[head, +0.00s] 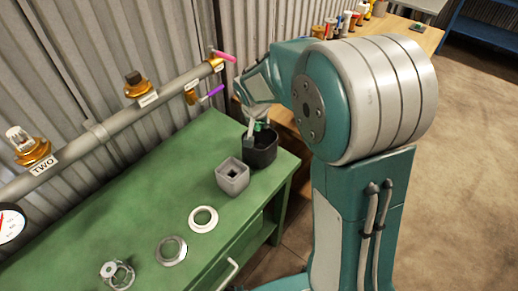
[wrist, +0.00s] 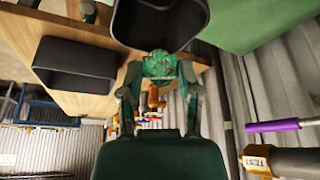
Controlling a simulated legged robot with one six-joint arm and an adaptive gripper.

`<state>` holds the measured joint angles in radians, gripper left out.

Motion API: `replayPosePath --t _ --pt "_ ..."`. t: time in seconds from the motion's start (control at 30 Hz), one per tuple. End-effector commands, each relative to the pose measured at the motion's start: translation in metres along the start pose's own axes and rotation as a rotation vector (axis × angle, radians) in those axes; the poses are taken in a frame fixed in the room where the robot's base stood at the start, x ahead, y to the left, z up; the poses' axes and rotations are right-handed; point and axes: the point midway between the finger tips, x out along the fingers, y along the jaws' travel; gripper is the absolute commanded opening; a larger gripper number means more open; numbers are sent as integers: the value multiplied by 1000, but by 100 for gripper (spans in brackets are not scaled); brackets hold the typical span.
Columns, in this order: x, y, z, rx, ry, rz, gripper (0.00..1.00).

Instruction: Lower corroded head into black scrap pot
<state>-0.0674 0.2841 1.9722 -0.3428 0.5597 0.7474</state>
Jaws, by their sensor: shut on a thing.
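The corroded head is a rough green fitting (wrist: 160,66) held between the two fingers of my gripper (wrist: 158,85) in the wrist view. In the head view a small green part of it (head: 262,126) shows beside my gripper (head: 255,128), at the black scrap pot's mouth. The black scrap pot (head: 262,155) stands upright at the bench's far right corner. In the wrist view the pot (wrist: 150,28) is at the top edge, with the head overlapping its rim. I cannot tell how far the head is below the rim.
Pale rings (head: 203,219) and a metal fitting (head: 117,274) lie nearer. A pipe with pink (head: 224,56) and purple levers (head: 212,92) runs behind. Another dark bin (wrist: 75,65) shows on wood.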

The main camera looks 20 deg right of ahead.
Motion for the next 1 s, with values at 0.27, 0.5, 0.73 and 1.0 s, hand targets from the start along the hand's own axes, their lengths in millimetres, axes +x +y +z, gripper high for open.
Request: replayPosePath --t 0.27,0.5,0.73,1.0 --pt "12 0 5 1 -1 1 0" --pt "21 0 9 0 -1 1 0" --pt "30 0 13 0 -2 2 0" --pt "40 0 17 0 -1 1 0"
